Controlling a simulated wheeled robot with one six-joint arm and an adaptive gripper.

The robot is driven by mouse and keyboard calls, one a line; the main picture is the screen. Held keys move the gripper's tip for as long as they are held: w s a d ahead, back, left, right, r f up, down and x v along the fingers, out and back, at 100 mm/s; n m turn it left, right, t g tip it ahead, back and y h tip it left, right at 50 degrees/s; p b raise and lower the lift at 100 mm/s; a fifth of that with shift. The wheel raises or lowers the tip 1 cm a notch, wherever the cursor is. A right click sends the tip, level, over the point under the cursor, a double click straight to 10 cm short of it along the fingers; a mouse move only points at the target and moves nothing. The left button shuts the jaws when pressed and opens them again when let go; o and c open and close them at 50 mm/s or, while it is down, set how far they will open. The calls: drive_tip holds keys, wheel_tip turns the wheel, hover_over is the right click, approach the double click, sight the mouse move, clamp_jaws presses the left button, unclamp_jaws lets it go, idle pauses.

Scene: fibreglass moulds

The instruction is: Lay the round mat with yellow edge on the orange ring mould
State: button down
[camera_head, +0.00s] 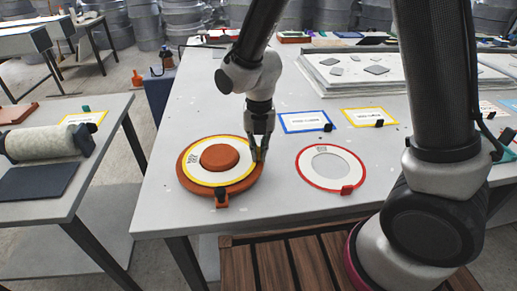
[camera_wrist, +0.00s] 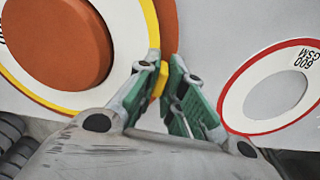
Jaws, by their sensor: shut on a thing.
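The round white mat with a yellow edge (camera_head: 197,171) is over the orange ring mould (camera_head: 250,190), with the mould's round centre boss (camera_head: 219,157) showing through its hole. The mat looks nearly flat; I cannot tell whether it touches the mould all round. The mat (camera_wrist: 128,58) and boss (camera_wrist: 55,40) also show in the wrist view. My gripper (camera_head: 260,155) is at the mat's right edge. Its green-padded fingers (camera_wrist: 172,88) are shut on a yellow tab of the mat. The pads hide part of the tab.
A red-edged round mat (camera_head: 306,170) lies on the table to the right, with a red clip (camera_head: 347,190). Blue-framed (camera_head: 305,122) and yellow-framed (camera_head: 369,117) cards lie behind it.

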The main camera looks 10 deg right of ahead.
drive_tip(key=shift+f, duration=0.2)
drive_tip(key=c, duration=1.5)
unclamp_jaws()
drive_tip(key=shift+o, duration=0.2)
wheel_tip(320, 180, up, 12)
drive_tip(key=shift+d, duration=0.1)
